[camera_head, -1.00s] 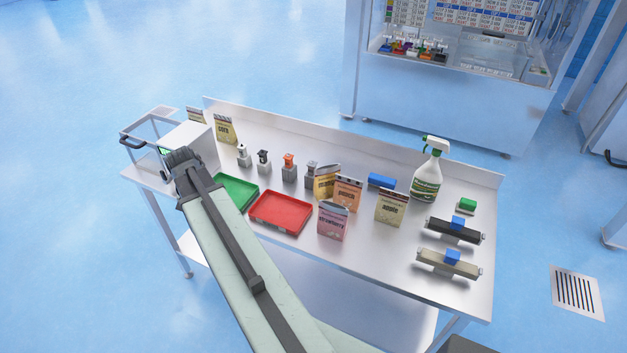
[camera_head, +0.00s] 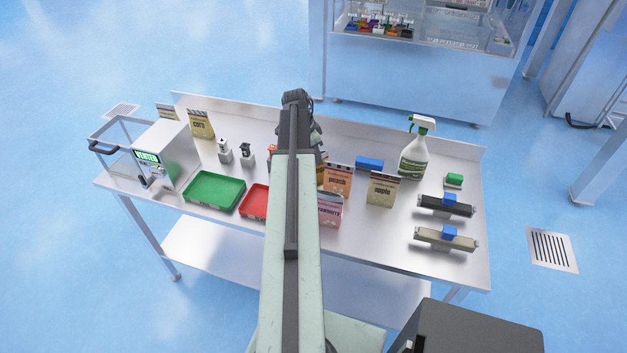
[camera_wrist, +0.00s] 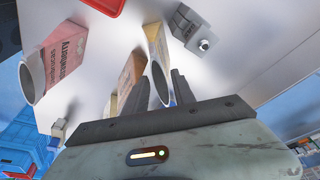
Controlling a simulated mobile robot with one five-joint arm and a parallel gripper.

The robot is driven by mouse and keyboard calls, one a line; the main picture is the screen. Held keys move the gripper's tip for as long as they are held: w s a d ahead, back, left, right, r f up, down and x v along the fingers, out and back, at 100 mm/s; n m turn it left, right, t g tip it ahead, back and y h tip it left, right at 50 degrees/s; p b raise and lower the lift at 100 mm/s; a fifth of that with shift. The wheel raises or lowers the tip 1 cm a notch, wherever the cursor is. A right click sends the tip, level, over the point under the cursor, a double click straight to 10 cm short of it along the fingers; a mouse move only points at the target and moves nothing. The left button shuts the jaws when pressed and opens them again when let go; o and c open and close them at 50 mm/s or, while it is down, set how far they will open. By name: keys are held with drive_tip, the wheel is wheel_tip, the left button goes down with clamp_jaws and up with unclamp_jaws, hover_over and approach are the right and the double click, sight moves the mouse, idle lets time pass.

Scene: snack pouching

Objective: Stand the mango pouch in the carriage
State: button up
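The mango pouch (camera_wrist: 157,52) is the yellowish pouch in the wrist view, its open top facing me. In the head view my arm hides nearly all of it. My gripper (camera_wrist: 166,88) is open, with one finger on each side of the pouch's rim. I cannot tell whether the fingers touch it. At the table's left end stands a white machine (camera_head: 172,146) with a green display reading VENTED. A clear-walled frame with a dark handle (camera_head: 104,148), which looks like the carriage, sticks out on its left.
The peach pouch (camera_head: 338,180) and strawberry pouch (camera_head: 329,210) stand close to the mango pouch. The apple pouch (camera_head: 382,190) and spray bottle (camera_head: 415,158) are farther right. A green tray (camera_head: 214,193) and red tray (camera_head: 253,203) lie left of my arm. Small devices (camera_head: 224,151) stand behind them.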

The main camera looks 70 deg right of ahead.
sight(320, 169)
drive_tip(key=shift+b+x, duration=2.35)
drive_tip(key=shift+x, duration=0.25)
drive_tip(key=shift+w+f, duration=0.15)
drive_tip(key=shift+f, duration=0.15)
clamp_jaws()
